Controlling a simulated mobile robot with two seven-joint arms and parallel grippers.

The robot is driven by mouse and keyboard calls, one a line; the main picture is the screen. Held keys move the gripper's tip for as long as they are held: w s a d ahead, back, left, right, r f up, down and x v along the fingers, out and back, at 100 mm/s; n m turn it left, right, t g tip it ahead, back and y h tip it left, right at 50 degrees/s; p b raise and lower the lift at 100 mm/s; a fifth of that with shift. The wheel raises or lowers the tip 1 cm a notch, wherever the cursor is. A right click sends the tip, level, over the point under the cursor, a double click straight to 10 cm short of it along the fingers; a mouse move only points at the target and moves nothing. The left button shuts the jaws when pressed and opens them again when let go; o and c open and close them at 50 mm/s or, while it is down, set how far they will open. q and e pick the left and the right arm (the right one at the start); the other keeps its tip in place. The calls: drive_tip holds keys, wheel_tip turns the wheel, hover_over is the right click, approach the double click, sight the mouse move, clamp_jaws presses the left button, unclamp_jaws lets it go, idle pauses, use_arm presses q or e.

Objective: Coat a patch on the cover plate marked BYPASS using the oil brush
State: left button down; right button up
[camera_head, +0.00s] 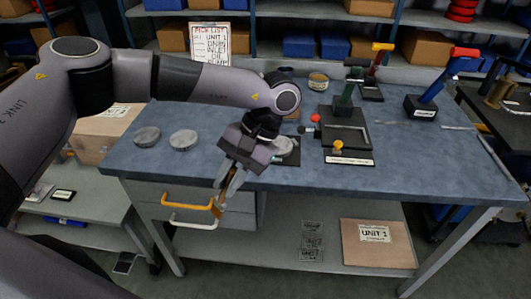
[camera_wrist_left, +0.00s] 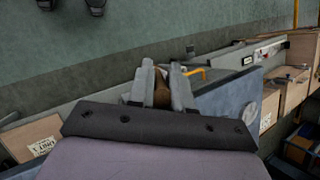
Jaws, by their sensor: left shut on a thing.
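My left gripper (camera_head: 228,184) hangs in front of the bench's front edge with its fingers pointing down. It is shut on a narrow brown thing, probably the oil brush (camera_wrist_left: 161,88), which shows between the fingers in the left wrist view. Its tip is hard to make out against the orange drawer handle (camera_head: 190,204) in the head view. I can read no BYPASS marking, so I cannot tell which thing is the cover plate. Two grey round discs (camera_head: 183,139) lie on the bench at left. Another pale disc (camera_head: 287,146) is partly hidden behind my gripper. My right gripper is not in view.
The blue-grey bench top (camera_head: 225,115) is clear between the left discs and the back. A black lever fixture (camera_head: 346,138) stands right of my gripper, with red-handled (camera_head: 432,92) and orange-handled levers behind. A UNIT 1 box (camera_head: 378,246) sits on the lower shelf.

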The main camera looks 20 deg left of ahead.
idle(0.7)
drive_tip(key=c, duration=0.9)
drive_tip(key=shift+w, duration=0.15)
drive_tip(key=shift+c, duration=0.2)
